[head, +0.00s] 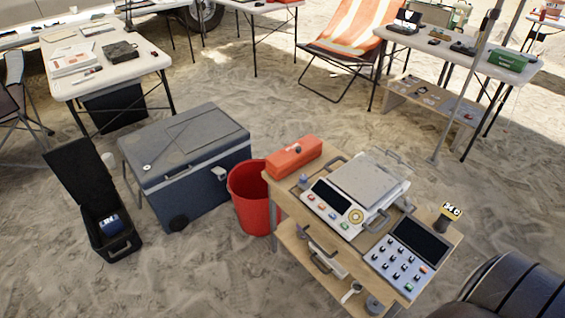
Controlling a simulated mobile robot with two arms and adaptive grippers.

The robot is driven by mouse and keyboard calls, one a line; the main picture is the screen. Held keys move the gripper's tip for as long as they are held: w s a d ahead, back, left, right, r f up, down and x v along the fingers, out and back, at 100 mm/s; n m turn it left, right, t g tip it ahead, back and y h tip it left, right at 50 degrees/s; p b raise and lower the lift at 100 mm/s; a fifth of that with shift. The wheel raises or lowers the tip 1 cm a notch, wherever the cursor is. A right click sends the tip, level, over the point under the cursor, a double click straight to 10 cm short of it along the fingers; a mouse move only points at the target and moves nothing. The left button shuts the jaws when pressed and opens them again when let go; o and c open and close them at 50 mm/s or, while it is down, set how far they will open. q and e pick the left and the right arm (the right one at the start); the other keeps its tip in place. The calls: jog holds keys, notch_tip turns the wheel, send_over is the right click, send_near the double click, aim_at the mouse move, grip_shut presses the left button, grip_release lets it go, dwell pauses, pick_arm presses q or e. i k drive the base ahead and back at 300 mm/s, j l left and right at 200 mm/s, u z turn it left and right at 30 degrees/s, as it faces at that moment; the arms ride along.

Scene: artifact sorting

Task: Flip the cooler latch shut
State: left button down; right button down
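The cooler (198,165) stands on the sand left of centre, a dark blue box with a grey lid (190,135). The lid looks down on the box. A light grey latch or handle piece (219,173) shows on the near right side, below the lid edge. It is too small to tell whether it is flipped open or shut. Neither of my grippers is in view, and nothing touches the cooler's lid.
A red bucket (247,192) stands close against the cooler's right. A wooden cart (288,212) with a scale (345,205) and a red box (293,156) is beyond it. An open black case (85,200) lies left. Open sand (180,275) is in front.

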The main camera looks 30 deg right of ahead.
aim_at(217, 171)
jog(key=i+j+z, duration=0.45)
jog(key=z, duration=0.15)
jog(key=i+j+z, duration=0.3)
jog(key=j, duration=0.15)
jog(key=j+z, duration=0.3)
jog(key=i+j+z, duration=0.1)
jog(key=j+z, duration=0.25)
jog(key=j, duration=0.15)
jog(key=j+z, duration=0.3)
jog(key=i+j, duration=0.05)
jog(key=j, duration=0.05)
